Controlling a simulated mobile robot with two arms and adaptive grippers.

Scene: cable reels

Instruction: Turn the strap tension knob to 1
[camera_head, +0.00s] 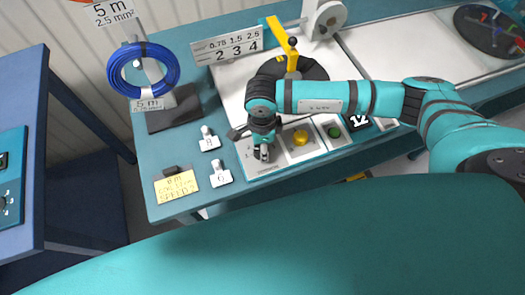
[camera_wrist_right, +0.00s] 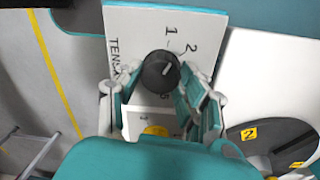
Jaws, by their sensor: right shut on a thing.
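The black tension knob (camera_wrist_right: 160,72) sits on a white panel marked TENSION (camera_wrist_right: 118,60), with the numerals 1 and 2 beyond it in the right wrist view. Its pale pointer mark slants up and right, between 1 and 2 and seemingly closer to 2. My right gripper (camera_wrist_right: 155,95) has its fingers on either side of the knob and is shut on it. In the head view my right gripper (camera_head: 263,152) points down at the left end of the bench's control strip (camera_head: 268,170) and hides the knob there. My left gripper is not in view.
A yellow button (camera_head: 300,137) and a green button (camera_head: 334,131) sit right of my gripper. A blue cable coil (camera_head: 143,70) hangs at the left back. A yellow note (camera_head: 177,186) and small tags lie at the left front.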

